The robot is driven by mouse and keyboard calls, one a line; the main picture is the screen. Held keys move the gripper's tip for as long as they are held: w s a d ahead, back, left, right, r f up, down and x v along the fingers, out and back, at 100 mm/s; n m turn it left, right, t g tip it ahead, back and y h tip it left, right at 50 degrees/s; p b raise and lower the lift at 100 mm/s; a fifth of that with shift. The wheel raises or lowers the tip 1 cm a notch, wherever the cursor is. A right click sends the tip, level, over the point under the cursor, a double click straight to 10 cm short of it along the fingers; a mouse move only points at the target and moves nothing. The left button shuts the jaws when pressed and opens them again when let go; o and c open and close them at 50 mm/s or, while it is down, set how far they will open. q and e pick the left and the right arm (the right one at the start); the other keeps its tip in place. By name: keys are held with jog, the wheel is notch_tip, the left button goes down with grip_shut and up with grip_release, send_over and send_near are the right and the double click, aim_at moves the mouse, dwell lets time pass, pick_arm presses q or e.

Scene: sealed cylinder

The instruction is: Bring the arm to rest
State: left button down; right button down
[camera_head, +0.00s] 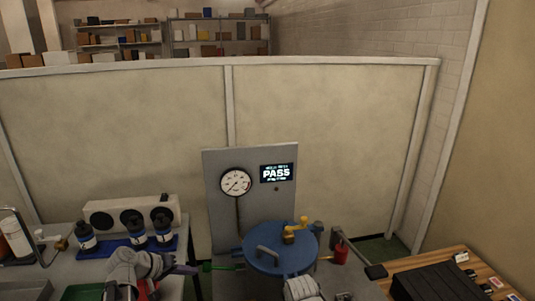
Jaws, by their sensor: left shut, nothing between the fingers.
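My left arm reaches in at the lower left, and its dark gripper (184,269) points right, shut with nothing held. It is just left of a green-handled piece (222,266) beside the blue round lid (265,259); I cannot tell whether they touch. The blue lid tops the cylinder and carries a grey bar handle and a yellow valve handle (297,226). A white part of my right arm shows at the bottom centre, in front of the lid; its gripper is not in view.
A grey panel behind holds a dial gauge (236,182) and a display (277,173) reading PASS. Dark bottles (163,225) stand on a blue tray on the left bench. A red cylinder (341,254) is right of the lid. A wooden table (432,262) with a black case is at right.

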pick_arm(q)
jog(key=s+d+f+m+g+y+p, duration=0.1)
jog(key=s+d+m+g+y+p, duration=0.1)
jog(key=s+d, duration=0.6)
jog(key=s+d+f+m+g+y+p, duration=0.1)
jog(key=s+d+m+g+y, duration=0.4)
jog(key=d, duration=0.9)
jog(key=s+m+y+p, duration=0.1)
jog(key=s, duration=0.2)
jog(key=shift+s+d+p, duration=0.2)
jog(key=shift+d+p, duration=0.15)
